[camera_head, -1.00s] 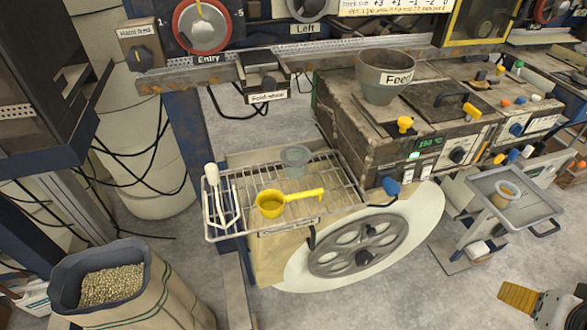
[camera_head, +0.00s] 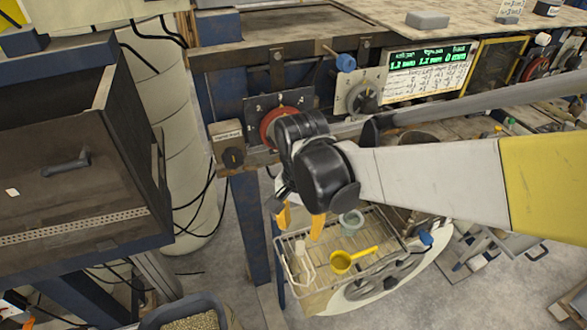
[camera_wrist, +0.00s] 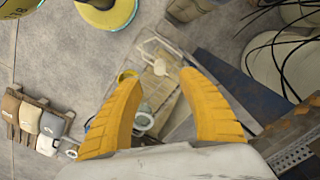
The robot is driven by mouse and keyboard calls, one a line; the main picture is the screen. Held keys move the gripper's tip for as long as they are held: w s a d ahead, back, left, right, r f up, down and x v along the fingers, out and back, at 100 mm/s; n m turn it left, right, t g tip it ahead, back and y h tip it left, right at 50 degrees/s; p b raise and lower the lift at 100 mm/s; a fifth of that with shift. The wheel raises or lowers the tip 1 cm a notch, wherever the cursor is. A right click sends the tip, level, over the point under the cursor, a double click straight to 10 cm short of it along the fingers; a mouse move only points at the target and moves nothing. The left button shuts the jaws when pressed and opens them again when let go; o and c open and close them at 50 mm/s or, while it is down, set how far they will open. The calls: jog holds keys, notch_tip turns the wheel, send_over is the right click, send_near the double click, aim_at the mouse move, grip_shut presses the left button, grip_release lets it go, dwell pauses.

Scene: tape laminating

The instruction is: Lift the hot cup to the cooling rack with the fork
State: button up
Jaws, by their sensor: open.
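The cooling rack, a wire rack (camera_head: 385,232) on a small stand, is at lower centre in the head view. A white fork-like tool (camera_head: 306,264) lies at its left end; its looped end also shows in the wrist view (camera_wrist: 152,50). A grey-green cup (camera_head: 351,221) stands at the rack's back; it also shows in the wrist view (camera_wrist: 143,122), partly behind a finger. I cannot tell whether it is hot. My gripper (camera_head: 300,222) is open and empty, pointing down above the rack's left part. Its yellow fingers (camera_wrist: 160,80) are apart, with the rack beyond them.
A yellow scoop (camera_head: 341,262) lies on the rack. A dark cabinet (camera_head: 60,150) stands left, and a machine rail with dials (camera_head: 235,145) runs behind my gripper. My arm hides much of the right-hand bench.

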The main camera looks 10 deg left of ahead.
aim_at(300, 244)
jog(key=f, duration=0.3)
jog(key=f+b, duration=0.1)
jog(key=shift+w+d+f, duration=0.1)
jog(key=shift+d+f, duration=0.05)
jog(key=shift+d, duration=0.15)
jog(key=f, duration=0.2)
jog(key=f+b, duration=0.1)
jog(key=f, duration=0.2)
jog(key=shift+a+f, duration=0.2)
jog(key=shift+f, duration=0.05)
grip_shut()
